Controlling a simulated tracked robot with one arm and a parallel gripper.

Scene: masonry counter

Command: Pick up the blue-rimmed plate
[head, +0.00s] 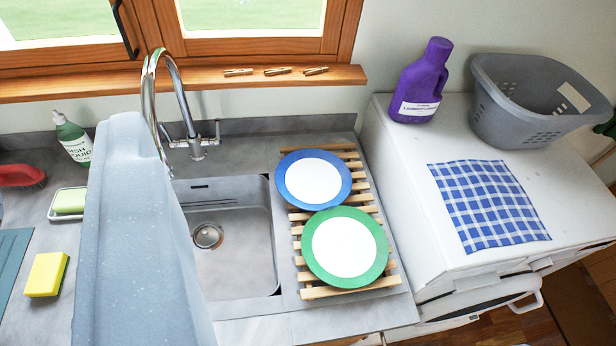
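The blue-rimmed plate (313,179) has a white middle and a wide blue rim. It lies on the back part of a wooden slatted rack (309,293), right of the sink. A green-rimmed plate (345,247) lies in front of it on the same rack. The two rims meet or slightly overlap in the picture; I cannot tell whether they touch. A large grey-blue part of my arm rises at the left and covers part of the sink. My gripper's fingertips do not show.
The steel sink (240,240) and a tall chrome tap (185,110) stand left of the rack. A purple bottle (421,82), grey basket (515,115) and checked cloth (487,205) are on the white appliance at right. A yellow sponge (46,274) lies at left. Pegs (277,71) lie on the sill.

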